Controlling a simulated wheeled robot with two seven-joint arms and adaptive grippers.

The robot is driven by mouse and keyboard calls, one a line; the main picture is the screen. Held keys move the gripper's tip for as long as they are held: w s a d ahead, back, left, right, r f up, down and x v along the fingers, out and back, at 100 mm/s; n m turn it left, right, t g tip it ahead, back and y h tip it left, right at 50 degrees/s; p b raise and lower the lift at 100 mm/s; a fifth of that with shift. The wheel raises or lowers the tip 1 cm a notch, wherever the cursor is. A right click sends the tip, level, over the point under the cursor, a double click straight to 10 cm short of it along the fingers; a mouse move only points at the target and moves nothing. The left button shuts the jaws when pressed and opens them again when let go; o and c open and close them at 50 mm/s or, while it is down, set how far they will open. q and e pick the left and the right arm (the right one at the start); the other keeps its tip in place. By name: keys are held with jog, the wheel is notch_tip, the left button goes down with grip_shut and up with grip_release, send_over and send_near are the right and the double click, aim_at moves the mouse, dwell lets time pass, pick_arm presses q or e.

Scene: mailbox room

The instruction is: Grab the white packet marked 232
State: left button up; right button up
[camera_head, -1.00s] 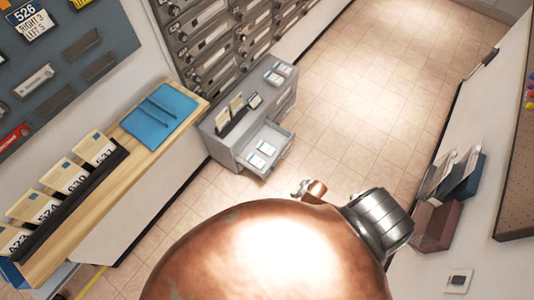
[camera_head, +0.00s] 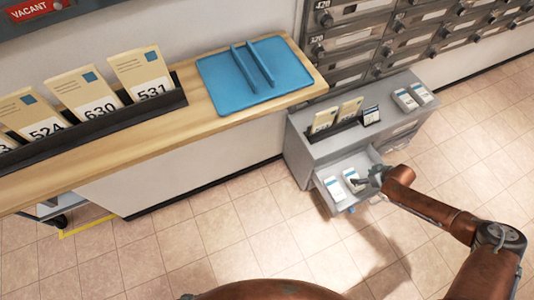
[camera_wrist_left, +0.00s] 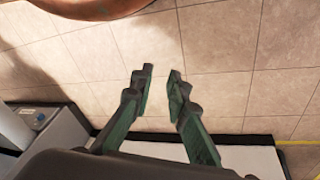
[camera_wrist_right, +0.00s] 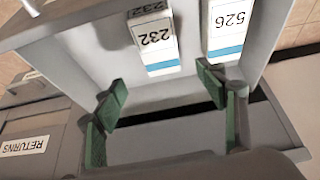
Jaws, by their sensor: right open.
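The white packet marked 232 (camera_wrist_right: 154,50) lies in the open drawer in the right wrist view, with a blue band at its near end. It also shows in the head view (camera_head: 352,185) as the right one of two packets. A similar packet marked 526 (camera_wrist_right: 227,30) lies beside it. My right gripper (camera_wrist_right: 163,84) is open and empty, with its green-padded fingers just short of packet 232. In the head view the right gripper (camera_head: 372,177) is at the drawer's right side. My left gripper (camera_wrist_left: 160,72) is open and empty above the floor, away from the drawer.
The grey drawer (camera_head: 324,197) sticks out of a low cabinet (camera_head: 300,152). A closed drawer front labelled RETURNS (camera_wrist_right: 25,146) is beside it. A wooden shelf (camera_head: 205,127) holds a blue tray (camera_head: 215,75) and a black rack of envelopes. Mailboxes stand behind. The floor in front is open.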

jog(key=shift+s+d+f+g+b, duration=0.15)
jog(key=shift+d+f+b, duration=0.1)
jog(key=shift+f+b, duration=0.25)
jog(key=shift+s+d+f+g+b, duration=0.1)
jog(key=shift+d+f+g+b, duration=0.15)
jog(key=shift+f, duration=0.5)
jog(key=shift+b+x, duration=0.9)
jog(key=shift+x, duration=0.2)
jog(key=b+x, duration=0.1)
jog(key=x, duration=0.1)
jog(key=b+x, duration=0.2)
jog(key=shift+a, duration=0.4)
jog(key=shift+w+f, duration=0.25)
jog(key=shift+f, duration=0.15)
pick_arm(q)
jog(key=w+d+f+t+h, duration=0.1)
jog(key=w+d+f+t, duration=0.2)
jog(key=w+f, duration=0.2)
notch_tip(320, 180, down, 2)
jog(key=shift+w+d+f+t, duration=0.15)
jog(key=shift+w+t, duration=0.1)
jog(key=shift+t, duration=0.15)
pick_arm(e)
jog(key=shift+r, duration=0.1)
jog(key=shift+c, duration=0.2)
jog(key=c, duration=1.3)
